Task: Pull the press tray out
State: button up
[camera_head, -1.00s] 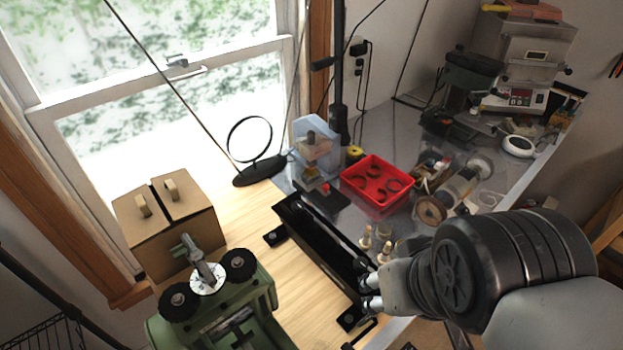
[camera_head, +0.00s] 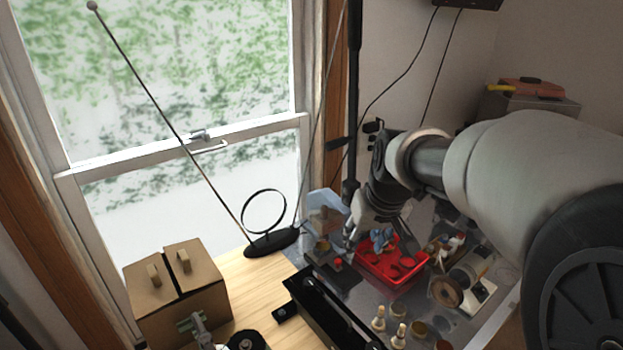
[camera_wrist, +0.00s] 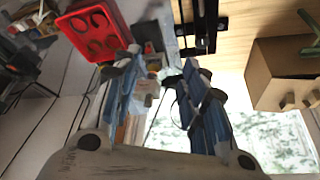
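A small pale-blue press-like device (camera_head: 324,212) stands at the back of the grey bench, beside the red tray. I cannot make out its tray clearly; the lower part is small and partly crowded by my arm. My gripper (camera_head: 366,237) is just right of the device and in front of it, above the bench near the red tray. In the wrist view my gripper (camera_wrist: 160,62) has its two blue fingers spread apart with nothing held. Parts of the device seem to show between the fingers, but blurred.
The red tray (camera_head: 392,270) with dark rings lies close under my gripper and also shows in the wrist view (camera_wrist: 96,32). A black ring stand (camera_head: 270,240) is left of the device. A long black box (camera_head: 325,310) lies in front. A cardboard box (camera_head: 178,298) stands left.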

send_near(338, 261)
jog(key=shift+n, duration=0.4)
jog(key=b+x, duration=0.2)
jog(key=x, duration=0.6)
jog(key=shift+d+b, duration=0.1)
jog(key=shift+b, duration=0.3)
jog(key=shift+c, duration=0.4)
grip_shut()
